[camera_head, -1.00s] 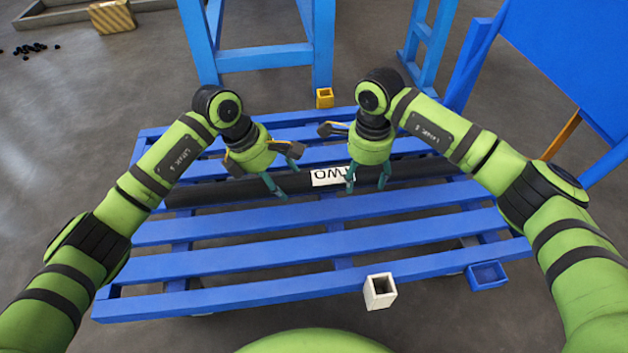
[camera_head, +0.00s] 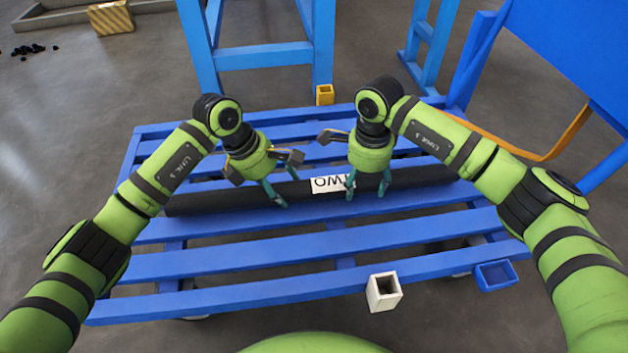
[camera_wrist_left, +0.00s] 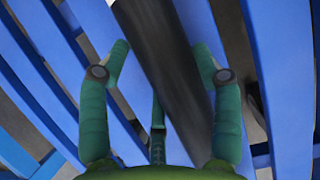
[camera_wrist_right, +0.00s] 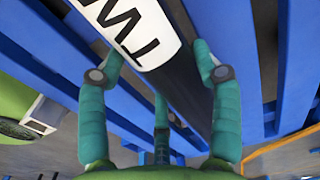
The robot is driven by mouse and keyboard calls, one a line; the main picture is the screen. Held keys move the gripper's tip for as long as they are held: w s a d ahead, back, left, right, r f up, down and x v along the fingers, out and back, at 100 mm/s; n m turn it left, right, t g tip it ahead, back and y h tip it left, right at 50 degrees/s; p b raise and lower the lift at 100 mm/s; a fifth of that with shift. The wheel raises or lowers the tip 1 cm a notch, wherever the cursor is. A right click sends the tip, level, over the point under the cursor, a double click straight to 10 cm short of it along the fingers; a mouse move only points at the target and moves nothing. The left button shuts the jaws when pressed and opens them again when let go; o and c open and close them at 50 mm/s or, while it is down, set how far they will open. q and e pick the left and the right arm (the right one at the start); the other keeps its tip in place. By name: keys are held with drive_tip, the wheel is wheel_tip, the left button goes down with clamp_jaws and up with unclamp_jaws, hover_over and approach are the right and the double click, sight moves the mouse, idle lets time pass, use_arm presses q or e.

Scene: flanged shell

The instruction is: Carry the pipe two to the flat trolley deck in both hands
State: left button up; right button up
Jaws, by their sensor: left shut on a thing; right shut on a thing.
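Pipe two (camera_head: 230,198) is a long black pipe with a white label reading TWO. It lies lengthwise over the slats of the blue flat trolley deck (camera_head: 300,261); I cannot tell whether it touches them. My left gripper (camera_head: 283,191) is shut on the pipe left of the label. My right gripper (camera_head: 366,189) is shut on it at the label's right end, partly hiding the label. The left wrist view shows the pipe (camera_wrist_left: 165,50) between the fingers. The right wrist view shows the pipe (camera_wrist_right: 185,92) between the fingers beside the label.
A white square socket (camera_head: 383,291) and a blue one (camera_head: 495,275) are at the deck's near edge, and a yellow one (camera_head: 325,95) at the far edge. A blue frame (camera_head: 265,57) stands behind. A blue panel (camera_head: 580,50) and an orange curved strip (camera_head: 540,157) are at the right.

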use_arm(q)
drive_tip(key=shift+w+a+f, duration=0.1)
drive_tip(key=shift+w+f, duration=0.05)
drive_tip(key=shift+f, duration=0.15)
use_arm(e)
drive_tip(key=shift+f, duration=0.4)
use_arm(q)
drive_tip(key=o, duration=1.5)
drive_tip(key=shift+c, duration=0.2)
use_arm(e)
drive_tip(key=o, duration=1.5)
drive_tip(key=shift+c, duration=0.2)
use_arm(q)
drive_tip(key=shift+o, duration=1.1)
use_arm(e)
drive_tip(key=shift+o, duration=1.2)
